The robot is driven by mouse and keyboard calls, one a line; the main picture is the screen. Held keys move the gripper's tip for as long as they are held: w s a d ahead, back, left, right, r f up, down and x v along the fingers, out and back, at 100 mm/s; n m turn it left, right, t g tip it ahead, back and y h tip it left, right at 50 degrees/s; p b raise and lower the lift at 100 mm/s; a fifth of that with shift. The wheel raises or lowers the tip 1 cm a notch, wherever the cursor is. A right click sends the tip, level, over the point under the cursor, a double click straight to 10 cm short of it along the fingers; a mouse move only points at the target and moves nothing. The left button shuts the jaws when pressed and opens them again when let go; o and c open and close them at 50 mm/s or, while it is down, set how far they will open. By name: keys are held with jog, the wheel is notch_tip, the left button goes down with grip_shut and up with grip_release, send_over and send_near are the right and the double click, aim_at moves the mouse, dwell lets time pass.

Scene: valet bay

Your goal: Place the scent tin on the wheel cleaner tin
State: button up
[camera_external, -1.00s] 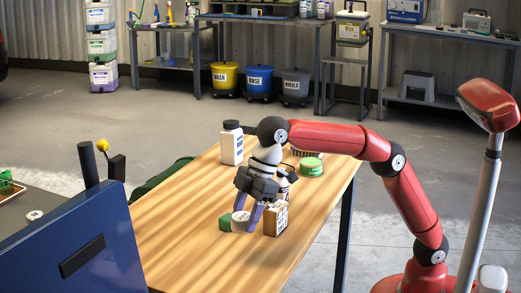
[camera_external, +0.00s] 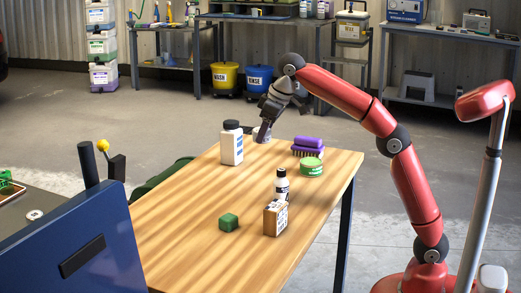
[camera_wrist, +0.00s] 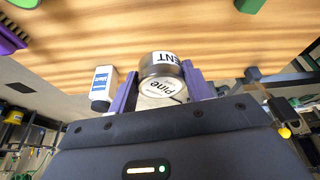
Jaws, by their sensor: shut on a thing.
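My gripper (camera_external: 264,128) is raised past the table's far edge, left of the purple brush. In the wrist view, its purple fingers (camera_wrist: 160,88) are shut on the scent tin (camera_wrist: 160,66), a short metal tin with a white label reading "pine" on its end and "ENT" on its side. The scent tin also shows as a small pale shape (camera_external: 262,135) in the external view, partly hidden by the fingers. A green tin (camera_external: 311,168) sits upright on the table in front of the brush, apart from my gripper. Its label is too small to read, so I cannot confirm it is the wheel cleaner tin.
The table (camera_external: 180,222) also bears a purple brush (camera_external: 307,145), a white bottle with a black cap (camera_external: 232,146), a smaller dark-capped bottle (camera_external: 282,186), a tan box (camera_external: 275,218) and a green block (camera_external: 228,222). The table's left front is clear.

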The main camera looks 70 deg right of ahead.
jog(key=s+d+r+m+h, duration=0.1)
jog(key=s+d+r+m, duration=0.1)
jog(key=d, duration=0.5)
jog(key=s+d+r+m+h, duration=0.1)
jog(key=d+r+m, duration=0.15)
jog(key=d, duration=0.45)
jog(key=m+b, duration=0.4)
jog(key=b, duration=0.5)
send_over(311, 161)
jog(key=s, duration=0.1)
jog(key=shift+g+h, duration=0.3)
jog(key=shift+g, duration=0.1)
jog(key=f, duration=1.3)
jog(key=shift+a+f, duration=0.15)
jog(key=shift+a, duration=0.2)
jog(key=shift+f+b, duration=1)
jog(key=shift+f, duration=1.5)
jog(key=shift+f, duration=0.1)
jog(key=o, duration=1)
